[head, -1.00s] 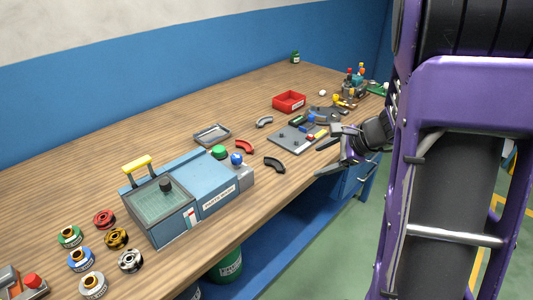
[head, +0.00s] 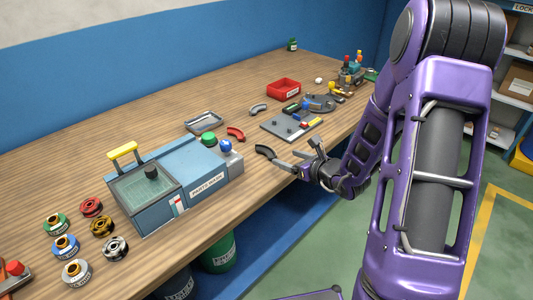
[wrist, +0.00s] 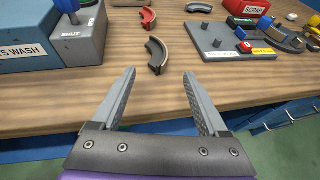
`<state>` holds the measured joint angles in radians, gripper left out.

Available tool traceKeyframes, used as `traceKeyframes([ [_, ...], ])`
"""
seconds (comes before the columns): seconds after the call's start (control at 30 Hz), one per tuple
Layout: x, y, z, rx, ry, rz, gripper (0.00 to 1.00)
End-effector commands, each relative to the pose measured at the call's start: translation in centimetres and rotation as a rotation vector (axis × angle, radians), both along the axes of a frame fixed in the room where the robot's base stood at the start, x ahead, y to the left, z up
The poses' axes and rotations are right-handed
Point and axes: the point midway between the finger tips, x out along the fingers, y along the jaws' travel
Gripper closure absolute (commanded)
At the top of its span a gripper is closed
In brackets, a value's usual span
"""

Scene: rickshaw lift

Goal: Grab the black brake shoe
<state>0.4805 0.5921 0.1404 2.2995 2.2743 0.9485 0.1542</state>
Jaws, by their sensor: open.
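The black brake shoe (head: 266,152) is a short dark curved piece lying on the wooden bench, near its front edge and right of the parts wash unit. In the wrist view the black brake shoe (wrist: 156,54) lies ahead of the fingers, between their lines and apart from them. My gripper (head: 296,154) is open and empty at the bench's front edge, just right of the shoe. In the wrist view my gripper (wrist: 160,78) shows both grey fingers spread wide, with bare bench between them.
A red brake shoe (head: 236,134) and a grey one (head: 258,109) lie farther back. The blue parts wash unit (head: 207,178) stands left of the black shoe. A grey pegged plate (head: 283,132) lies to its right. A red scrap bin (head: 284,88) stands behind.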

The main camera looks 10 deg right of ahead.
Motion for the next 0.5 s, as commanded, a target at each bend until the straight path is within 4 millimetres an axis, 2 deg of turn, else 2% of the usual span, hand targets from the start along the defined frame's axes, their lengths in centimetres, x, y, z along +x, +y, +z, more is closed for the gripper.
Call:
traceKeyframes([
  [0.13,2.2,1.1,-1.1,0.001,0.000,0.002,0.23],
  [0.37,3.6,1.6,-1.7,0.000,0.000,0.000,0.23],
  [0.5,5.1,2.5,-2.4,0.001,0.001,0.003,0.23],
])
